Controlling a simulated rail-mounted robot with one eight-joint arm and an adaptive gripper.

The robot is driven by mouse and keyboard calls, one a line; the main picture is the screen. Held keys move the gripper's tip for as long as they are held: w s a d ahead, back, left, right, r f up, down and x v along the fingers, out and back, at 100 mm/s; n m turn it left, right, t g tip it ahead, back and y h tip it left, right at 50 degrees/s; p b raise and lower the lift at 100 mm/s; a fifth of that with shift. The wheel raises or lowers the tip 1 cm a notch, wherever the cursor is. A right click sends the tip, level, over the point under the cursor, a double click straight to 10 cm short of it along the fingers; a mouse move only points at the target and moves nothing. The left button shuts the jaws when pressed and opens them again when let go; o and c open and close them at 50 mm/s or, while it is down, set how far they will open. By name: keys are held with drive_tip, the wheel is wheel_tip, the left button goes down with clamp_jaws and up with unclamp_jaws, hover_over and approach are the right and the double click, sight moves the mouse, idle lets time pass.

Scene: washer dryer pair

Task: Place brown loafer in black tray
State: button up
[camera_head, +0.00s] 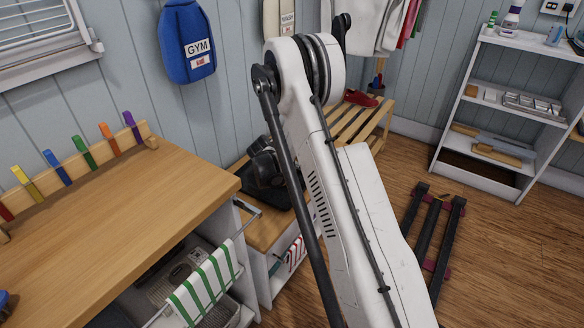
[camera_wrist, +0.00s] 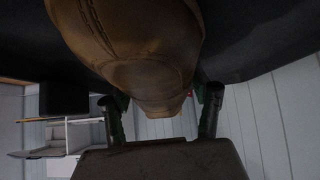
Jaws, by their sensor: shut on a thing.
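The brown loafer (camera_wrist: 150,60) fills the upper middle of the wrist view, close to the camera. My gripper (camera_wrist: 160,97) is shut on it, with one finger on each side. In the head view my dark wrist and gripper (camera_head: 264,165) are partly behind my white arm, and the loafer cannot be made out there. The black tray (camera_head: 276,198) lies on the low wooden-topped cabinet, just under my gripper. Dark surfaces flank the loafer in the wrist view; whether the loafer touches the tray I cannot tell.
A wooden counter (camera_head: 120,215) with a rack of coloured pegs stands at the left. A green-striped towel (camera_head: 205,290) hangs below its edge. A slatted bench (camera_head: 345,128) with a red shoe (camera_head: 361,98) is behind my arm. A white shelf (camera_head: 480,95) stands at the right.

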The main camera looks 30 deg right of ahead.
drive_tip(key=o, duration=1.5)
drive_tip(key=shift+f, duration=0.1)
